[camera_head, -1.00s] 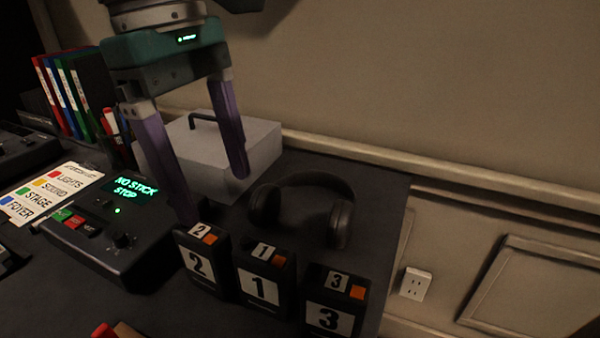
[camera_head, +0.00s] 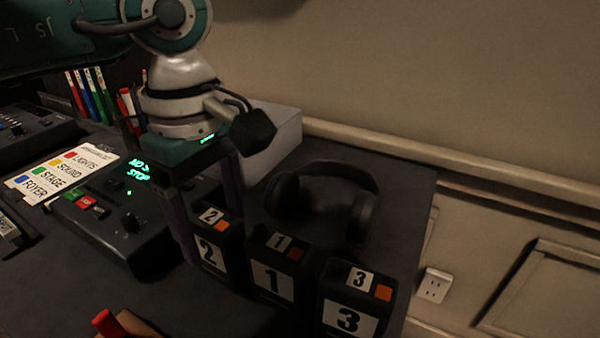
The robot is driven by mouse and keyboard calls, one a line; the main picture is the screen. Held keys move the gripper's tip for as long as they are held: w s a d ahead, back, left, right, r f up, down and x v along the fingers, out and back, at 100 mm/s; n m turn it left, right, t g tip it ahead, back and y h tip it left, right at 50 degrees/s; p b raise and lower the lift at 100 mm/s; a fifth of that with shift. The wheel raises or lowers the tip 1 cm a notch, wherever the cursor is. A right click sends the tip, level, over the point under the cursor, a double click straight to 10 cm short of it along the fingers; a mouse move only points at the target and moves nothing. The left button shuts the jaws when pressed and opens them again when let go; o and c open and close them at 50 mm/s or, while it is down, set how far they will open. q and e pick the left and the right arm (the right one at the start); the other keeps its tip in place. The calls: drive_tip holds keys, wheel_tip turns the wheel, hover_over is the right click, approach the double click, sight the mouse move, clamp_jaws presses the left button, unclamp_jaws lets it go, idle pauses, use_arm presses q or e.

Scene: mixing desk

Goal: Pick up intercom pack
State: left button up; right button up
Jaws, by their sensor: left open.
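Three dark intercom packs stand in a row at the front of the desk, each with a white number label and an orange square on top. They are pack 2 (camera_head: 212,253), pack 1 (camera_head: 272,282) and pack 3 (camera_head: 348,316). My left gripper (camera_head: 211,230) points down at pack 2 with its purple fingers apart. One finger is at the left side of pack 2, and the other goes down behind it, its tip hidden. I cannot tell whether either finger touches the pack. My right gripper is not in view.
Black headphones (camera_head: 365,212) lie behind the packs. A grey box (camera_head: 280,135) stands behind my gripper. A wall runs behind the desk.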

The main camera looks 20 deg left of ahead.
use_arm(q)
clamp_jaws()
idle(0.6)
